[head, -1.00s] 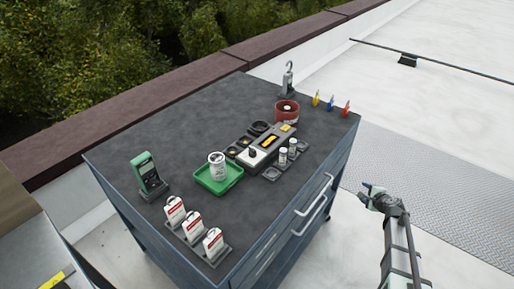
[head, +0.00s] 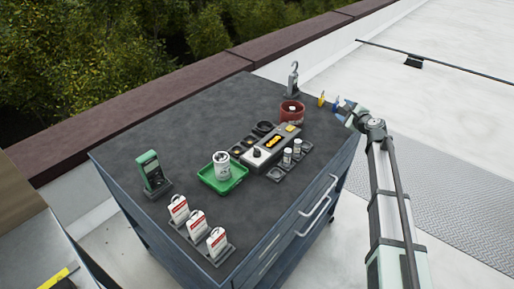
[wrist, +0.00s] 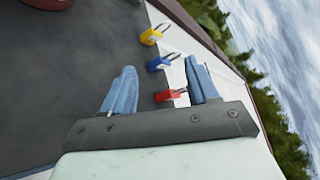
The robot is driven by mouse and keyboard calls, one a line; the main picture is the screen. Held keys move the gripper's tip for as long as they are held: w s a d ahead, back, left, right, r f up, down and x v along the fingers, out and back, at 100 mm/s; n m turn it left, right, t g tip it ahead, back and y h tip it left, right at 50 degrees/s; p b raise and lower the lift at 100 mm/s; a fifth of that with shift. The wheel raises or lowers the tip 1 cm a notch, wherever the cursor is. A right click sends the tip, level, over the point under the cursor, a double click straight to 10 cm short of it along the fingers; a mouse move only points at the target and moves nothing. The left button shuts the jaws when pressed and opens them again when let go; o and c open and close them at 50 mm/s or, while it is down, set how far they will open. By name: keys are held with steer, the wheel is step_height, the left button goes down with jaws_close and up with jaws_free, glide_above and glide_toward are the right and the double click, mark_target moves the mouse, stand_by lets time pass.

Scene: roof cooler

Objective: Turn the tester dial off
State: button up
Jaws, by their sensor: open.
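A grey box (head: 283,141) with a black dial knob (head: 257,153) on its near left end and a yellow strip on top sits mid-cabinet. A green handheld meter (head: 152,172) with a dark face stands upright in a holder at the left; its dial is too small to read. I cannot tell which of these is the tester. My gripper (head: 346,110) is at the cabinet's right rear edge, apart from both. In the wrist view its blue fingers (wrist: 163,82) are apart, with a red padlock (wrist: 168,95) showing beyond and between them. Neither dial shows in the wrist view.
Yellow (head: 321,99) and blue (wrist: 160,63) padlocks are near my gripper. A red round container (head: 291,112) and a hook stand (head: 293,78) are at the back. A green tray (head: 229,187) holds a can (head: 221,165). White-red tags (head: 197,223) stand at front. The cabinet's rear left is clear.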

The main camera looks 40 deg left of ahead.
steer(key=s+a+r+n+g, duration=0.1)
steer(key=s+a+n+g, duration=0.1)
steer(key=s+a, duration=0.3)
steer(key=s+a+r+n+g+h, duration=0.1)
steer(key=s+a+n+g, duration=0.2)
steer(key=s+a, duration=0.2)
steer(key=s+a+r+n+g+h, duration=0.1)
steer(key=s+a+n+g, duration=0.1)
steer(key=s+a, duration=0.3)
steer(key=shift+s+r+g, duration=0.2)
steer(key=shift+s+g, duration=0.2)
steer(key=shift+s, duration=1.2)
steer(key=s+a+r+n+g+h, duration=0.25)
steer(key=s+h, duration=0.25)
steer(key=s, duration=0.6)
step_height(320, 180, up, 5)
steer(key=t+h, duration=0.1)
steer(key=h, duration=0.4)
glide_above(257, 149)
step_height(257, 149, down, 13)
steer(key=shift+w+a, duration=0.1)
steer(key=shift+c, duration=0.3)
steer(key=c, duration=1)
